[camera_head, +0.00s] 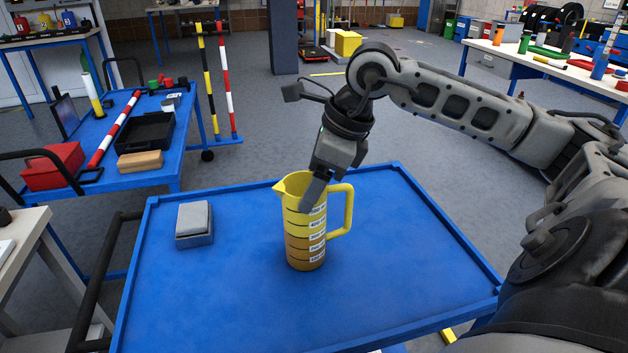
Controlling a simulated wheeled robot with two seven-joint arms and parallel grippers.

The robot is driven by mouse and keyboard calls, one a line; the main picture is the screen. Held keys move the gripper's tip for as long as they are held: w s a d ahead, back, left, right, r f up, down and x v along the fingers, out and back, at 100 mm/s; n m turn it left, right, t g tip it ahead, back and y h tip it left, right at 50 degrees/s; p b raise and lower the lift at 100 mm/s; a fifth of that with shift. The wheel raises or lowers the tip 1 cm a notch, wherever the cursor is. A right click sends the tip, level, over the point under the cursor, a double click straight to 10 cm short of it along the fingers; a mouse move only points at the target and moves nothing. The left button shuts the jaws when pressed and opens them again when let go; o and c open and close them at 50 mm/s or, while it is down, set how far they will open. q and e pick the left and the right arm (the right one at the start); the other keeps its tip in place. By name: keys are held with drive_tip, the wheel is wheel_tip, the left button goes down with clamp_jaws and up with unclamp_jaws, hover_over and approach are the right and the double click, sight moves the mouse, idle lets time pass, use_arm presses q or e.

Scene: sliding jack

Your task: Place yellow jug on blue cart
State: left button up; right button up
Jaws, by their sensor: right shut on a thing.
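The yellow jug (306,238) with black level marks and white labels stands upright on the blue cart (222,299), near the middle of its top. Its spout points left and its handle is on the right. My right gripper (313,193) comes down from above at the jug's rim and is shut on the jug's wall. One finger shows against the jug's outside; the other is hidden. I cannot tell whether the jug's base presses fully on the cart top. My left gripper is not in view.
A grey box (194,225) sits on the cart's left side. A second blue cart (111,171) at the left carries a red box (52,166), a black tray (146,133) and a striped pole. The cart top right and in front of the jug is clear.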

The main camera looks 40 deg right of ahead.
drive_tip(key=shift+f, duration=0.15)
drive_tip(key=o, duration=1.8)
drive_tip(key=v, duration=1.2)
drive_tip(key=shift+r, duration=0.2)
